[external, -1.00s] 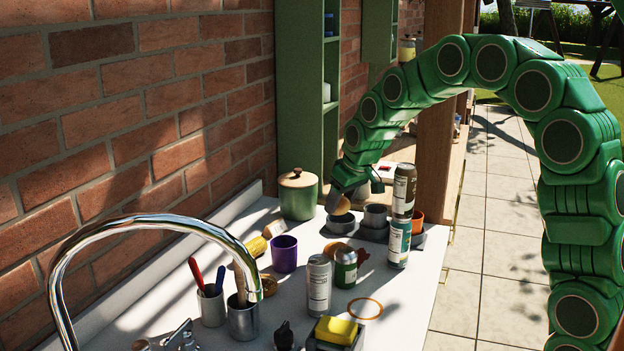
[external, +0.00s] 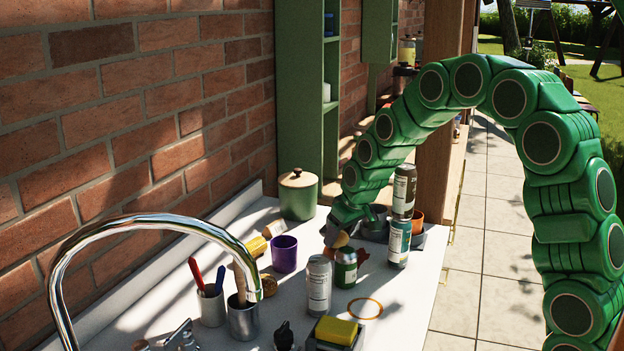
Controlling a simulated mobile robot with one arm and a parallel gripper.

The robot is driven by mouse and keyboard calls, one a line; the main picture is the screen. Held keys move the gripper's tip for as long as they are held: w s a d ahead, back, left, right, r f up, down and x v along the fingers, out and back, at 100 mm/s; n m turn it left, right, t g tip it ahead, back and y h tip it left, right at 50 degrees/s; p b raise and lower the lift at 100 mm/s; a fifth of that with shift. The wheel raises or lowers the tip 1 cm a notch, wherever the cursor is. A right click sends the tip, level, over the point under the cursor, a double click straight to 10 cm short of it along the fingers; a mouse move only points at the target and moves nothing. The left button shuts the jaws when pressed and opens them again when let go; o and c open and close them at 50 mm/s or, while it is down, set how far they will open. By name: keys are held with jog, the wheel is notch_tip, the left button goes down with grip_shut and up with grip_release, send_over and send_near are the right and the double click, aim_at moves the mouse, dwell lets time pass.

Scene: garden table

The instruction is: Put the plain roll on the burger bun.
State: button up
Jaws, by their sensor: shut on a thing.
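My gripper (external: 338,232) is shut on a small tan rounded thing, which looks like the plain roll (external: 342,240). It points down over the white counter, behind the green can and the tall pale can. Only the roll's lower part shows below my gripper. I cannot tell whether the roll touches anything. I cannot make out the burger bun for sure. A golden-brown rounded thing (external: 269,285), partly hidden behind the metal cup, may be it.
A pale can (external: 319,286) and a green can (external: 346,268) stand close in front of my gripper. Two stacked cans (external: 400,215) stand to its right. A purple cup (external: 284,254) and a lidded green pot (external: 298,194) are to its left. A faucet (external: 150,222) arches in front.

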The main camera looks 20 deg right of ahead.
jog(key=shift+f, duration=0.1)
jog(key=o, duration=1)
jog(key=shift+v, duration=6.15)
